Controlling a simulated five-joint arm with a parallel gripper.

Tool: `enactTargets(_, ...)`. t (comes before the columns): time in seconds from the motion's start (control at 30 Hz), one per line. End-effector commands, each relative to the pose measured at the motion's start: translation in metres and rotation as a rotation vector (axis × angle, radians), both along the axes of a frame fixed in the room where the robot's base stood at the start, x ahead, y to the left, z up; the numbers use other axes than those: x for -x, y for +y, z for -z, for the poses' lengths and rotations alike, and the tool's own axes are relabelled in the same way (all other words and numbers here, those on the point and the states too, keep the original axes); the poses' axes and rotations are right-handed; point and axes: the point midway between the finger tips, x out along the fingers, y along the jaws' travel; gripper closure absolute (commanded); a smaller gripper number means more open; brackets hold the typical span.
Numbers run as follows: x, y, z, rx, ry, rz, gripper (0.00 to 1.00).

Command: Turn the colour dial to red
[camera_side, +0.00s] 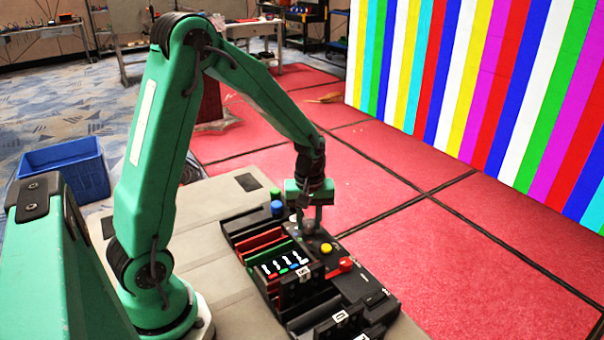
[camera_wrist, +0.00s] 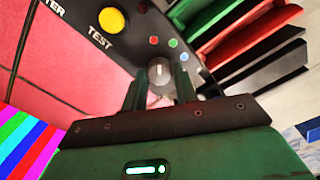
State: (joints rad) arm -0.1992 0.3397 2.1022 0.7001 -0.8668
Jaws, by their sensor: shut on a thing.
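The colour dial (camera_wrist: 160,72) is a round grey knob with a pale pointer mark, on a black control panel (camera_side: 350,262). In the wrist view a red dot (camera_wrist: 153,40), a green dot (camera_wrist: 173,42) and a blue dot (camera_wrist: 185,57) lie around one side of it. The pointer mark faces roughly up the wrist view, on the side of the red dot; its exact aim is too small to tell. My gripper (camera_wrist: 160,82) points down, with one finger on each side of the dial, shut on it. In the side view my gripper (camera_side: 309,220) partly hides the dial.
A yellow button (camera_wrist: 112,19) marked TEST sits beside the dial. The video wall (camera_side: 480,80) shows vertical colour stripes.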

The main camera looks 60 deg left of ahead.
Motion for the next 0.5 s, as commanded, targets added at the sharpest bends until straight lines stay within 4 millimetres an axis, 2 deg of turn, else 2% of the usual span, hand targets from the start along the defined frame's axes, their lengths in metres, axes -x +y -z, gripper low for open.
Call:
enactTargets(0.2,0.0000,0.0001,-0.0016,0.000,-0.001,-0.121,0.94)
enactTargets(0.5,0.0000,0.0002,-0.0017,-0.001,-0.001,-0.179,0.94)
